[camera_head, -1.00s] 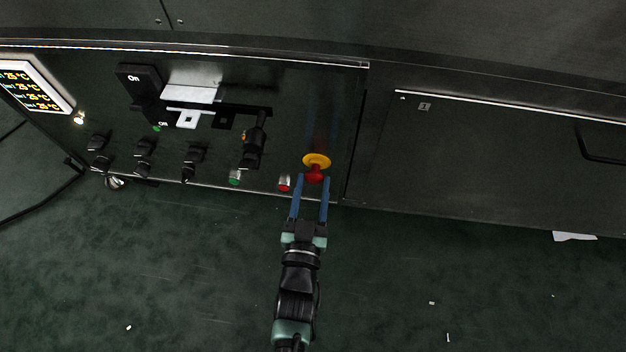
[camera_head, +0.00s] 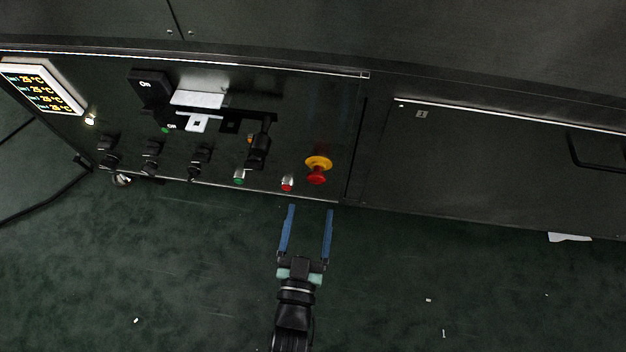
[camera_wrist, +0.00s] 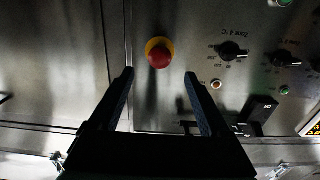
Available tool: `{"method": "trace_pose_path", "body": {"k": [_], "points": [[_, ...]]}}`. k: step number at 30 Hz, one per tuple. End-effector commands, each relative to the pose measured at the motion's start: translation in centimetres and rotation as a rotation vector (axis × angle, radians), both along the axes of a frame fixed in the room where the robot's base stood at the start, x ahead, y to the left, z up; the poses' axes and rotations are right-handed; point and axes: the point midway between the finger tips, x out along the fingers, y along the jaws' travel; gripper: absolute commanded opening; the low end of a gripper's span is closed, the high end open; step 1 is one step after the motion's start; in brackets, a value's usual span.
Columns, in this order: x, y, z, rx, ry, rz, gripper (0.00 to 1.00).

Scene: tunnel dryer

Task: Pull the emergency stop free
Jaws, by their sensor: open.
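The emergency stop is a red mushroom button (camera_head: 317,177) on a yellow round base (camera_head: 319,162), near the right end of the dark control panel in the head view. In the wrist view the red button (camera_wrist: 158,57) sits beyond the fingertips, between their lines. My gripper (camera_head: 311,208) has two blue fingers spread apart, with nothing between them. It is apart from the button, below it in the head view. In the wrist view my gripper (camera_wrist: 160,73) is also open and empty.
A red button (camera_head: 287,184) and a green button (camera_head: 239,177) lie left of the emergency stop. Black knobs (camera_head: 199,161), a handle (camera_head: 260,150) and a lit display (camera_head: 40,88) are further left. A closed door panel (camera_head: 480,165) is at the right. Green floor in front is mostly clear.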

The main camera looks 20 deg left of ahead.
Motion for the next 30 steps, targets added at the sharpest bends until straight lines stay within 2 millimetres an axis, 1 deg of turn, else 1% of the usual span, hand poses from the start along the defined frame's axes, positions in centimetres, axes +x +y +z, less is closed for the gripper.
{"method": "trace_pose_path", "body": {"k": [1, 3, 6, 10, 15, 30], "points": [[-1.2, -0.4, 0.3, -0.001, 0.005, 0.000, 0.81], [-2.6, -0.8, 0.3, -0.002, 0.004, 0.000, 0.81], [-4.2, -1.2, 0.2, -0.002, 0.003, 0.000, 0.81], [-5.5, -1.6, 0.1, 0.000, 0.001, -0.001, 0.81], [-6.1, -1.8, 0.0, 0.000, -0.001, 0.000, 0.81], [-6.0, -1.8, 0.0, 0.000, -0.001, -0.001, 0.81]]}}
